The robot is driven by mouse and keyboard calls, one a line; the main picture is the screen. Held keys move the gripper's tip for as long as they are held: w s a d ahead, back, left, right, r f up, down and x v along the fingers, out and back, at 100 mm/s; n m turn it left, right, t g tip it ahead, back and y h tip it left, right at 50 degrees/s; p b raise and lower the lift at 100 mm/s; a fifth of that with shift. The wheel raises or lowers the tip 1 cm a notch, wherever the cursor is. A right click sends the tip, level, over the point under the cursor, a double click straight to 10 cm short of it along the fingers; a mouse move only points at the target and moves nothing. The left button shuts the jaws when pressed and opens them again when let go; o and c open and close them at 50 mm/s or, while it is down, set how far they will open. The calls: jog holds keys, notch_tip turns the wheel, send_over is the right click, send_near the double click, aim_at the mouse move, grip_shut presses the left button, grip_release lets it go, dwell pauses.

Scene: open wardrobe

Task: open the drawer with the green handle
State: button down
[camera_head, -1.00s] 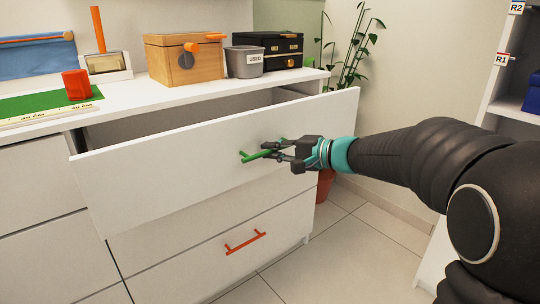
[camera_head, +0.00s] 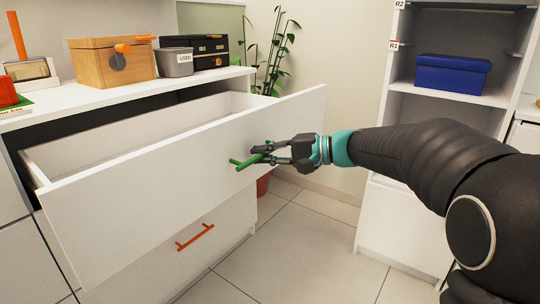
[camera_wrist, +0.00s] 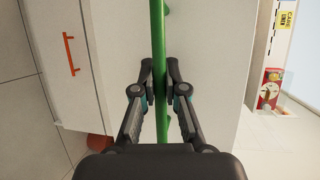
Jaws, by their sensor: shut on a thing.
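The drawer with the green handle stands well out from the cabinet in the head view, its white front (camera_head: 150,190) tilted across the picture and its inside showing empty where visible. My gripper (camera_head: 262,154) is shut on the green handle (camera_head: 240,165) at the drawer front. In the wrist view the green handle (camera_wrist: 158,40) runs upright between the two fingers of my gripper (camera_wrist: 162,85). The handle's far mount is partly hidden by the fingers.
Below is a closed drawer with an orange handle (camera_head: 195,237). On the cabinet top stand a wooden box (camera_head: 98,66), a grey bin (camera_head: 176,63) and a black case (camera_head: 208,52). A shelf with a blue box (camera_head: 452,75) stands right. Tiled floor (camera_head: 290,240) between is clear.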

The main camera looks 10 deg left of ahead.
jog(key=shift+s, duration=0.15)
jog(key=c, duration=1.2)
grip_release()
jog(key=shift+d, duration=0.2)
jog(key=s+d+r, duration=0.1)
jog(key=d+r, duration=0.1)
jog(key=d, duration=0.9)
jog(key=shift+d, duration=0.3)
